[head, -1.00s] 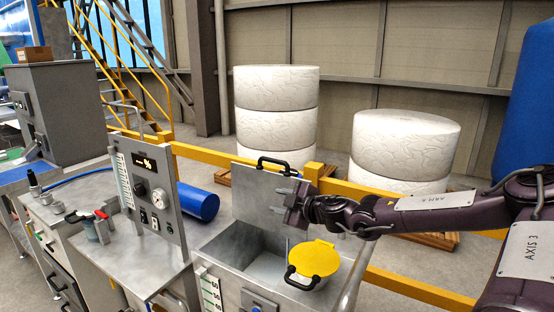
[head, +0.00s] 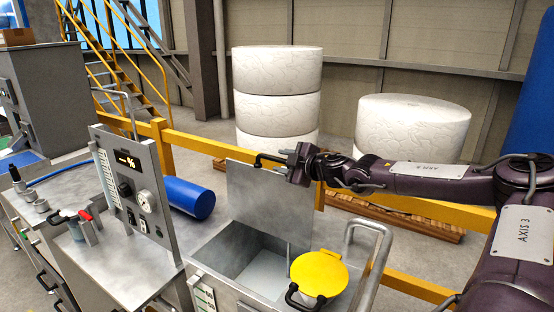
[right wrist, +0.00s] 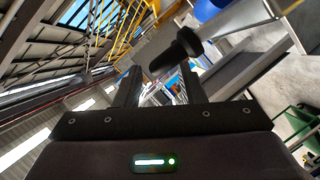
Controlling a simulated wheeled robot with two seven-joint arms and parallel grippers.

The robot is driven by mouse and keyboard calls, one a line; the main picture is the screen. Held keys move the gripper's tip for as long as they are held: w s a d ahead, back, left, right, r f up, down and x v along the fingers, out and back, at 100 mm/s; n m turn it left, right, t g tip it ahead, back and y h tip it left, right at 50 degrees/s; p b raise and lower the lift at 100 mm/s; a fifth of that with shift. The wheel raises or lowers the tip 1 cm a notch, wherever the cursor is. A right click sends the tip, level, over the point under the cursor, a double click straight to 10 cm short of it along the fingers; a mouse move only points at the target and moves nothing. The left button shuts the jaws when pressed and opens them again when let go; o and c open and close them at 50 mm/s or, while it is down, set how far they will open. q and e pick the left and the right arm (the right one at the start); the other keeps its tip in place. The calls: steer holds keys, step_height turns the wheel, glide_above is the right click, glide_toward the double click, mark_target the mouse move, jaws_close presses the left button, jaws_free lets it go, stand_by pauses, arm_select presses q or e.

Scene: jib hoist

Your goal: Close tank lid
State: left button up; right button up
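The tank lid (head: 256,205) is a square grey metal plate standing open, nearly upright, at the back of the tank opening (head: 262,270). Its black bar handle (head: 270,158) is at the lid's top edge. My right gripper (head: 291,158) is at the handle's right end, at about its height. In the right wrist view the two fingers (right wrist: 162,85) stand apart. The black handle (right wrist: 178,50) crosses near their tips, and no grip on it shows. Whether they touch is unclear. My left gripper is not in view.
A round yellow cover (head: 318,273) with a black handle is on the tank top's right side. A bent metal rail (head: 372,260) stands beside it. A control panel (head: 135,195) and blue cylinder (head: 190,198) are to the left. A yellow barrier (head: 400,205) runs behind.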

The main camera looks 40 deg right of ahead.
mark_target(280, 160)
steer(key=shift+w+d+f, duration=0.2)
steer(key=shift+w, duration=0.15)
steer(key=shift+w+d+r, duration=0.15)
steer(key=shift+w+d, duration=0.1)
steer(key=shift+w, duration=0.2)
steer(key=shift+w+a+f, duration=0.1)
steer(key=shift+w+f, duration=0.15)
steer(key=shift+w, duration=0.35)
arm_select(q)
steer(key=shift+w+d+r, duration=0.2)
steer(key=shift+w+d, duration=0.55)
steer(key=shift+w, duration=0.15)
arm_select(e)
steer(key=shift+w+a, duration=0.15)
steer(key=shift+a, duration=0.05)
steer(key=shift+c, duration=0.5)
jaws_close()
